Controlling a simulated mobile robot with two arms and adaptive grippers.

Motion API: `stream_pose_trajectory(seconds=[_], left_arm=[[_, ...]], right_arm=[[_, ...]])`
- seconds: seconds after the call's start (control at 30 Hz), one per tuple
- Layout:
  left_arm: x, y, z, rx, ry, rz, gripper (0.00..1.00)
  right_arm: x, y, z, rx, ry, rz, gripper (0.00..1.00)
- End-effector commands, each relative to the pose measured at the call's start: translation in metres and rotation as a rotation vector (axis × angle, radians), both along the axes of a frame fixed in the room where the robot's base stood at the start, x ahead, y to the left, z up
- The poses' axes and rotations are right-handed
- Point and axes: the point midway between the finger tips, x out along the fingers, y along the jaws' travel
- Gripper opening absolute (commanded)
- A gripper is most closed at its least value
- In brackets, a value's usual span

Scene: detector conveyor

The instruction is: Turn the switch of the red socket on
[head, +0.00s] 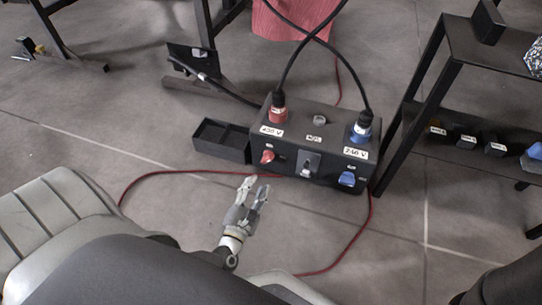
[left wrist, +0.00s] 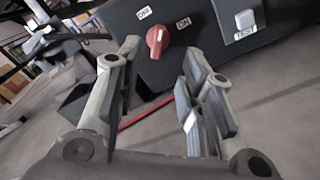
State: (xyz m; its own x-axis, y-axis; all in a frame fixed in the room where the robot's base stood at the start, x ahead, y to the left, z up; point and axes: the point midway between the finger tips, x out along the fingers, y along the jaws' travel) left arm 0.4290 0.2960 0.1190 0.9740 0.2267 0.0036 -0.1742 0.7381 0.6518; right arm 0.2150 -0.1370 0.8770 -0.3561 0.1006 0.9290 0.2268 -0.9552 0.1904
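The black power box (head: 315,130) stands on the floor. The red switch (head: 267,156) is on the front face below that socket. Contact is not visible.
A blue socket (head: 361,132) and blue switch (head: 347,179) are on the box's right side, with a grey test switch (head: 308,163) between. An open black bin (head: 222,141) adjoins on the left. A red cable (head: 165,174) lies on the floor. A black shelf (head: 455,90) stands right.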

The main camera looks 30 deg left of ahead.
Motion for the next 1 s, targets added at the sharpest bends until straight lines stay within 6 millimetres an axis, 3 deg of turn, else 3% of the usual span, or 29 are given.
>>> stream_pose_trajectory(seconds=[0.13,0.6,1.0], left_arm=[[0.011,0.007,-0.007,-0.014,0.003,0.01,0.36],[0.09,0.025,-0.006,-0.011,0.002,0.007,0.36],[0.102,0.028,-0.004,-0.011,0.004,0.007,0.36]], right_arm=[[-0.002,0.0,-0.008,0.001,-0.008,0.001,0.59],[-0.002,0.0,-0.044,0.0,-0.005,0.001,0.59],[-0.002,0.0,-0.047,0.0,-0.005,0.001,0.59]])
